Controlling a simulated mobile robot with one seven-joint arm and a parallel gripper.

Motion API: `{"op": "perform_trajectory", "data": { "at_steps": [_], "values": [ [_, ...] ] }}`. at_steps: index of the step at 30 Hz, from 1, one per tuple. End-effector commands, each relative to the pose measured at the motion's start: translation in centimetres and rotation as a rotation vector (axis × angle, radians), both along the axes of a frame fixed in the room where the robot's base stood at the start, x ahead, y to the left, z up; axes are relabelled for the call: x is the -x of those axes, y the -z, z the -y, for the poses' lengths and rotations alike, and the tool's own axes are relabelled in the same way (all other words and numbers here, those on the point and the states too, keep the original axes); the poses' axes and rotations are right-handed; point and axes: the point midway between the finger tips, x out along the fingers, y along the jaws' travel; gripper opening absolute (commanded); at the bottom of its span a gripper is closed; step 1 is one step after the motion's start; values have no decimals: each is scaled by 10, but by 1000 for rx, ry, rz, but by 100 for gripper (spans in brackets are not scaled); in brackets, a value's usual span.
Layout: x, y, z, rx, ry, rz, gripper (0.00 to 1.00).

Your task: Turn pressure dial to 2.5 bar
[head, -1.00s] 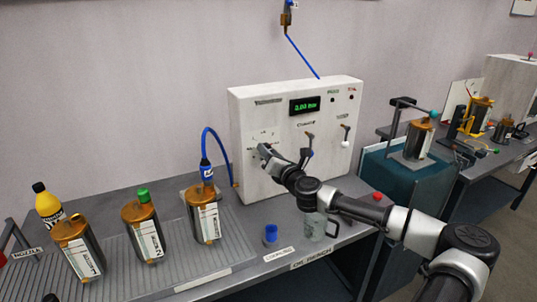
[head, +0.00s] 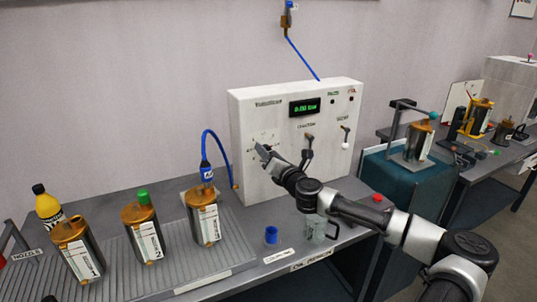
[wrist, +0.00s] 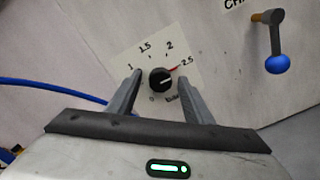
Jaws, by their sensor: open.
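The pressure dial (wrist: 162,80) is a small round black knob on a pale scale plate marked 1, 1.5, 2 and 2.5 in the wrist view. A short red mark lies by 2.5. A pale line shows on the knob, pointing roughly right. My gripper (wrist: 160,75) is open, with one finger on each side of the knob and gaps between. In the head view my gripper (head: 264,152) is in front of the left part of the white panel box (head: 245,120), covering the dial. The green display (head: 305,107) seems to read 0.00 bar.
A lever with a blue ball end (wrist: 278,63) is right of the dial. Another lever with a white end (head: 345,140) is further right. A blue hose (head: 222,145) runs left of the box.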

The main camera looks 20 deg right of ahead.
Motion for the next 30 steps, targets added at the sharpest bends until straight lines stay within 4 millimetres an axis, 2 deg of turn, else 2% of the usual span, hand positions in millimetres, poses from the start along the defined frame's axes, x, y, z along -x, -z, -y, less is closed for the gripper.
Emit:
{"op": "perform_trajectory", "data": {
  "at_steps": [5,8,11,24,30],
  "values": [
    [3,0,0,-1,0,0,46],
    [14,0,1,-2,0,-1,46],
    [32,-1,1,-4,1,-1,46],
    [138,-3,4,-3,4,0,46],
    [166,-3,3,-1,1,0,46]
  ]
}}
